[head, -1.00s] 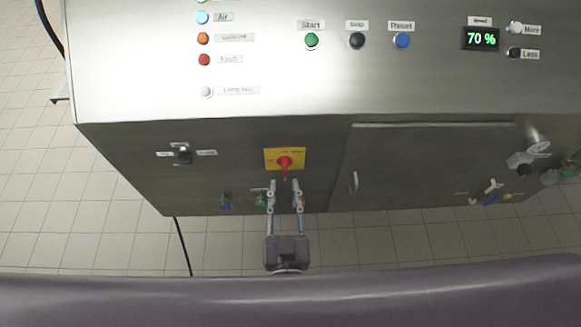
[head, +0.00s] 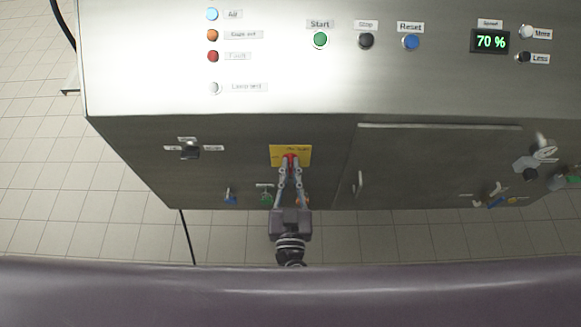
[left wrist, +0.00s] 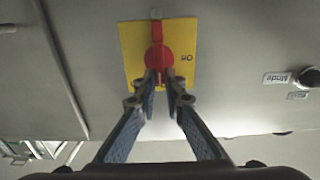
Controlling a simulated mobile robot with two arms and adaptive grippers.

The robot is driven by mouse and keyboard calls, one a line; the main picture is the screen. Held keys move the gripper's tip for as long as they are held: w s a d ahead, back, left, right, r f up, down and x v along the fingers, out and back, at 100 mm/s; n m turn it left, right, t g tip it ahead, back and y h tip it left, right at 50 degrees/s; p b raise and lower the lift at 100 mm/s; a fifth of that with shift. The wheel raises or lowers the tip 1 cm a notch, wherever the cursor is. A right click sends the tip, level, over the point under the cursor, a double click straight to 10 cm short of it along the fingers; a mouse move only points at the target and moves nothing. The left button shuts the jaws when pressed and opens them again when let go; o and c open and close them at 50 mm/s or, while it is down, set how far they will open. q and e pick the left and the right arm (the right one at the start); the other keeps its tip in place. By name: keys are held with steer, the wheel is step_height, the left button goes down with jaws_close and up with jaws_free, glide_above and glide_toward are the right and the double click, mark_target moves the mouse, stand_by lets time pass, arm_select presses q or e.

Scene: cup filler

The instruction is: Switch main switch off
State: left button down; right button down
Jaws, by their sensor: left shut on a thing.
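The main switch is a red rotary handle (head: 290,160) on a yellow plate (head: 304,150) on the front of the steel cabinet. My left gripper (head: 290,166) reaches up to it from below, its two fingers shut on the red handle. In the left wrist view the red handle (left wrist: 157,56) stands between the fingertips (left wrist: 160,84), with the yellow plate (left wrist: 184,40) behind it. The word "Off" shows on the plate beside the handle there. The fingers hide the handle's lower end in the head view. My right gripper is not in view.
A black selector (head: 190,152) sits left of the switch. Blue (head: 230,197) and green (head: 266,198) fittings are low beside the fingers. A door with a handle (head: 360,184) is to the right. Buttons, lamps and a 70 % display (head: 490,41) are on the sloped top.

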arm_select(q)
steer(key=n, duration=0.2)
steer(key=a+n, duration=0.1)
steer(key=n, duration=0.2)
steer(key=shift+f, duration=0.15)
steer(key=n, duration=0.2)
steer(key=n+b, duration=0.1)
steer(key=shift+a+f+n, duration=0.2)
steer(key=shift+n, duration=0.2)
steer(key=n+b, duration=0.1)
steer(key=n, duration=0.2)
steer(key=f+n+b, duration=0.1)
steer(key=n, duration=0.1)
steer(key=shift+a+b, duration=0.25)
steer(key=shift+b, duration=0.05)
steer(key=shift+f+n+b, duration=0.15)
steer(key=shift+n+b, duration=0.7)
steer(key=shift+n, duration=1.15)
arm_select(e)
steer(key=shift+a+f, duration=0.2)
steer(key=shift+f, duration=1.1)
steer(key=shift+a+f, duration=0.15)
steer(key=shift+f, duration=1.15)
